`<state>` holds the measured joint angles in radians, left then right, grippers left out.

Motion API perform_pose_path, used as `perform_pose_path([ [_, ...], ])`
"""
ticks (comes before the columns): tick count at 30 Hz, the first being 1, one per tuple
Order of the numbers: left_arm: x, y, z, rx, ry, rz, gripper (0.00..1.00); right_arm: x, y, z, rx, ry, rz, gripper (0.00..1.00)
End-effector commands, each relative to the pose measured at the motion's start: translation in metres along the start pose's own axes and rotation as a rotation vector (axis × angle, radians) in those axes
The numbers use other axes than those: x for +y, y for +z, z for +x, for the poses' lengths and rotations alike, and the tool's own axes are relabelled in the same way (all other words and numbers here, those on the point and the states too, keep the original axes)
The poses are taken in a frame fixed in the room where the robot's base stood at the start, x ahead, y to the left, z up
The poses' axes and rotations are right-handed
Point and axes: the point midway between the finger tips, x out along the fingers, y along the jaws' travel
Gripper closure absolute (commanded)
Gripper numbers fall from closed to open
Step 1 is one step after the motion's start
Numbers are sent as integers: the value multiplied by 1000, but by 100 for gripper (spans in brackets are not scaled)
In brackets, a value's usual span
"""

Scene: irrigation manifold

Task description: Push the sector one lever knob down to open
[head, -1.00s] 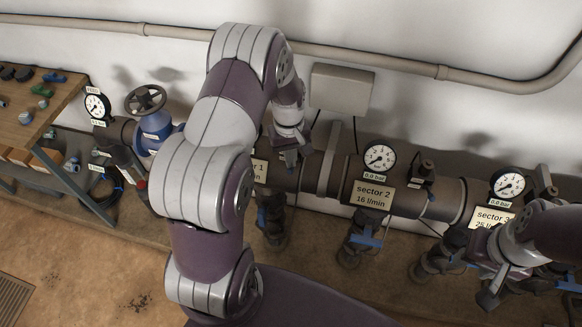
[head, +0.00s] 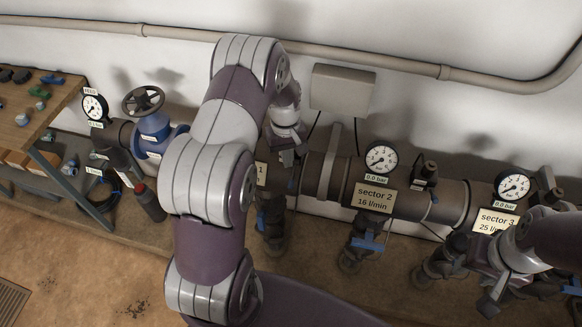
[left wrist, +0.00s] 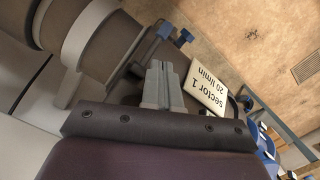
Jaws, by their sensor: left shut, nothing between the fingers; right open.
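My left gripper (head: 287,158) is shut and empty in front of the main pipe, at the sector 1 station. In the left wrist view its closed fingertips (left wrist: 160,68) lie beside the sector 1 sign (left wrist: 208,88). A blue lever (left wrist: 174,35) shows beyond the fingertips, apart from them in the picture. In the head view the sector 1 valve (head: 272,235) hangs below the pipe with a bit of blue (head: 261,219). My left arm hides most of the sector 1 sign and its gauge. I cannot tell the knob's exact position. My right gripper (head: 490,297) is open near sector 3.
The sector 2 gauge (head: 381,158) and its sign (head: 374,197) stand to the right, above a blue lever (head: 368,243). The sector 3 gauge (head: 513,186) is farther right. A blue handwheel valve (head: 152,130), a bottle (head: 150,205) and a workbench (head: 45,110) are left.

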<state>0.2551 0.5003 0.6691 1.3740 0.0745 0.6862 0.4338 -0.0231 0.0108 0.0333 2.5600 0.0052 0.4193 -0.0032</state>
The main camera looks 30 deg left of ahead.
Motion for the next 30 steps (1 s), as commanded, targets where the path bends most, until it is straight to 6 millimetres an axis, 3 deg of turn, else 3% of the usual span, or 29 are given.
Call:
perform_pose_path([
  [11,0,-1,-8,0,0,0,100,0,0,3,0,0,0,57],
  [20,0,-2,-72,2,1,-1,100,0,2,18,0,0,0,57],
  [24,0,-2,-103,0,0,-1,100,0,2,12,0,0,0,57],
  [26,0,-1,-118,-3,-1,-1,100,0,0,-1,0,0,0,57],
  [30,0,-1,-126,-4,-1,0,100,0,-1,-8,0,0,0,57],
])
